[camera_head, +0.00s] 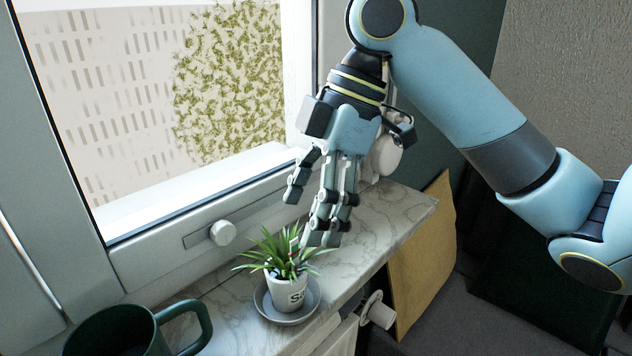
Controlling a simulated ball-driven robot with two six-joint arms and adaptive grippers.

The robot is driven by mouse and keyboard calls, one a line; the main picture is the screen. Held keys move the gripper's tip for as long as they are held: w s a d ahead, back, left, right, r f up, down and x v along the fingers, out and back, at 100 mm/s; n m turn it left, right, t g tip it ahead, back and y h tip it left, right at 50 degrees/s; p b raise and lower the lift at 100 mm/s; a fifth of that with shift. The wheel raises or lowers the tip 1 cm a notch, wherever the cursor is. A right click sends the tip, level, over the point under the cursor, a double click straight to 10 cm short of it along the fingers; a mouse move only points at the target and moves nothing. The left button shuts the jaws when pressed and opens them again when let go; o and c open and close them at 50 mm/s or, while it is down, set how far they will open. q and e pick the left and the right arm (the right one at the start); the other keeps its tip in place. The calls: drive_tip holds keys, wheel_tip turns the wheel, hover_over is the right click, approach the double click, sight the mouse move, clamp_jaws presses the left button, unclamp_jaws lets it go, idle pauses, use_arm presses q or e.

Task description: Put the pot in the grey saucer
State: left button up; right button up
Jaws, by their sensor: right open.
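A small white pot (287,294) with dark lettering and a spiky green plant (280,254) stands upright in the grey saucer (314,304). The saucer lies on the marble window sill. My right gripper (318,222) hangs from above, just behind and to the right of the plant, with its fingers pointing down. It is open and empty. Its lowest fingertips overlap the right leaves in the picture; whether they touch is unclear. My left gripper is not in view.
A dark green mug (128,334) is at the bottom left, its handle towards the saucer. The window frame with a round knob (223,233) rises behind the sill (385,210).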

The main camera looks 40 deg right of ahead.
drive_tip(key=v, duration=0.3)
idle(0.5)
drive_tip(key=s+f+m+t+h, duration=0.2)
drive_tip(key=s+f+m+h, duration=0.3)
drive_tip(key=s+f+m, duration=0.9)
wheel_tip(320, 180, down, 36)
drive_tip(key=s+d+g+b, duration=0.1)
drive_tip(key=s+d+b, duration=0.15)
drive_tip(key=b, duration=0.35)
drive_tip(key=s+d+f+g+b, duration=0.1)
drive_tip(key=s+f+b, duration=0.2)
drive_tip(key=s+f, duration=1.3)
drive_tip(key=shift+d+f+g, duration=0.15)
drive_tip(key=shift+f+g, duration=0.15)
drive_tip(key=shift+f, duration=0.45)
